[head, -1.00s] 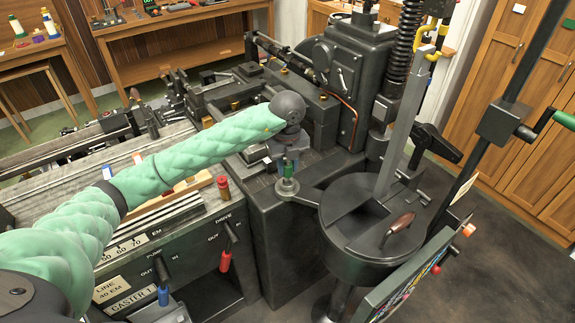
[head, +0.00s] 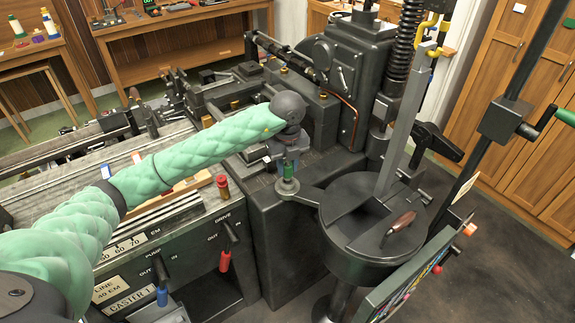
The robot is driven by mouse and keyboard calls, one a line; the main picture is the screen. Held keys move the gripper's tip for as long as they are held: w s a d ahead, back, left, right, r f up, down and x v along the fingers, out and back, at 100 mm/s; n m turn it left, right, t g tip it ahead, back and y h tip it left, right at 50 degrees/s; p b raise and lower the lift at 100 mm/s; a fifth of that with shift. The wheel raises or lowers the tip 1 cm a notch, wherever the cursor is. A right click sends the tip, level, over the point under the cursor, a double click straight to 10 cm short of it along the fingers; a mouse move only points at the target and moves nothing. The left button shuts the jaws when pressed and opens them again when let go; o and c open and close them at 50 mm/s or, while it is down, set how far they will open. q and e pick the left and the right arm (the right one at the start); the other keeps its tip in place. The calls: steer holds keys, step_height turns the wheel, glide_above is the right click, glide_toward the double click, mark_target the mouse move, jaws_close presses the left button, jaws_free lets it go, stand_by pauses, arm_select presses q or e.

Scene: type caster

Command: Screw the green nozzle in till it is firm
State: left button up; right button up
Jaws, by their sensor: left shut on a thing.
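The green nozzle (head: 287,171) stands upright at the small round socket (head: 286,187) on the end of the dark arm that reaches out from the melting pot (head: 373,228). My left gripper (head: 288,160) comes down from above and is shut on the nozzle's top. Only the lower green part shows beneath the fingers. How deep the thread sits is too small to tell. My right gripper is not in view.
The caster's black body (head: 345,85) rises close behind my left gripper. A red-handled lever (head: 225,258) and a blue-handled lever (head: 162,295) stick out at the front. A colourful panel (head: 405,285) stands at the lower right.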

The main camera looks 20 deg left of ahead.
mark_target(288, 164)
arm_select(q)
steer(key=shift+f+b, duration=0.6)
steer(key=shift+f, duration=0.3)
steer(key=o, duration=1)
steer(key=shift+o, duration=0.2)
steer(key=shift+r, duration=0.2)
steer(key=shift+r, duration=0.35)
step_height(288, 164, up, 5)
steer(key=shift+f+b, duration=0.1)
steer(key=shift+b, duration=1.1)
steer(key=shift+r, duration=1)
